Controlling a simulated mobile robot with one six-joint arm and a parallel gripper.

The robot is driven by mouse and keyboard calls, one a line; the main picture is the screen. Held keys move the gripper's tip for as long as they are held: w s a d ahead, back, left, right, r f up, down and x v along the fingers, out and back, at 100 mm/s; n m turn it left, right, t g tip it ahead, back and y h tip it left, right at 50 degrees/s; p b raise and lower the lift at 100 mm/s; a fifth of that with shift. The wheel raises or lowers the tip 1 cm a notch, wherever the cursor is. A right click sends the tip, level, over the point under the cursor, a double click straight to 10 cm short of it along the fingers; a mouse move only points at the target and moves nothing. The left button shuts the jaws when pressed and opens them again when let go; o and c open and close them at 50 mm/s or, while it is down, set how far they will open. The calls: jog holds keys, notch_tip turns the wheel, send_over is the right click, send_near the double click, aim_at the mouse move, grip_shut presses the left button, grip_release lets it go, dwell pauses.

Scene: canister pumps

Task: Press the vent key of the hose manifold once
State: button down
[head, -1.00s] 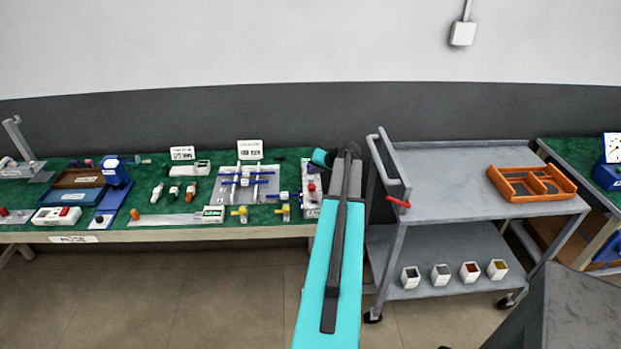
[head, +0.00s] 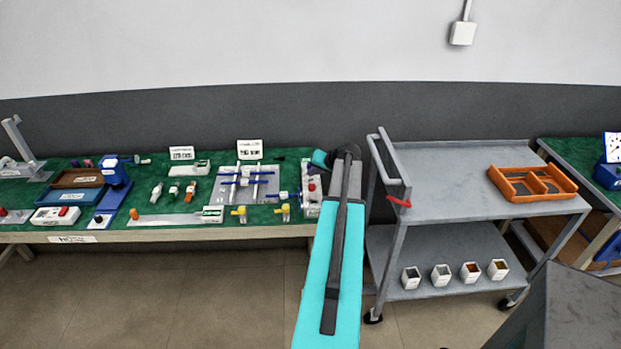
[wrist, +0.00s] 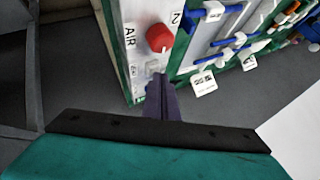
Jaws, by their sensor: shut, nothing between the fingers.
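A white panel (head: 310,208) with a red knob (head: 311,187) stands at the right end of the green bench, partly behind my arm. In the wrist view, the panel (wrist: 127,12) carries "AIR" and "N2" labels beside the red knob (wrist: 158,38). A small pale key (wrist: 153,67) sits below the knob. My gripper (wrist: 160,80) is shut and empty, its fingertips at the lower edge of that key. I cannot tell whether they touch it. The small lettering by the key is too blurred to read. In the head view my arm hides the gripper.
A plate with blue-handled pipes (head: 262,196) lies left of the panel and also shows in the wrist view (wrist: 219,32). Yellow valves (head: 285,209) are near the bench front. A grey cart (head: 450,190) with an orange tray (head: 533,199) stands close on the right.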

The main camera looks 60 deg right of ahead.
aim_at(313, 178)
jog(key=shift+f, duration=0.15)
dwell(0.5)
jog(key=shift+r, duration=0.9)
jog(key=shift+r+p, duration=1)
jog(key=shift+r, duration=1.5)
